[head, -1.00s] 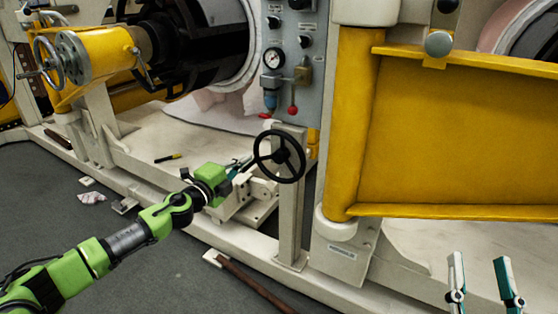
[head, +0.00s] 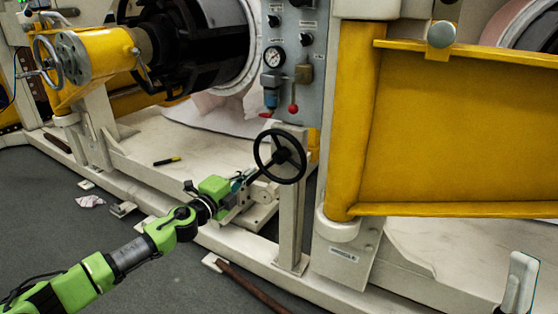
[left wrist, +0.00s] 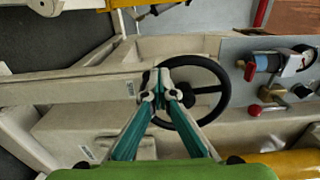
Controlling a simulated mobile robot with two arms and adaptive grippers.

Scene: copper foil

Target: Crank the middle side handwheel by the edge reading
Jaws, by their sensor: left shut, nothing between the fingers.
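A black three-spoke handwheel (head: 283,156) stands on a pale post in the middle of the head view. It also shows in the left wrist view (left wrist: 224,88). My left gripper (head: 243,180) is just left of the wheel and low on that side. In the left wrist view its teal fingers (left wrist: 163,78) are shut together with nothing between them, overlapping the left part of the rim. I cannot tell whether they touch the rim. No edge reading is legible.
A grey panel (head: 293,65) with a gauge, knobs and a red-tipped lever rises behind the wheel. A yellow frame (head: 455,140) stands at right. A yellow cylinder with a grey handwheel (head: 72,58) is at upper left. A brown bar (head: 250,288) lies on the floor.

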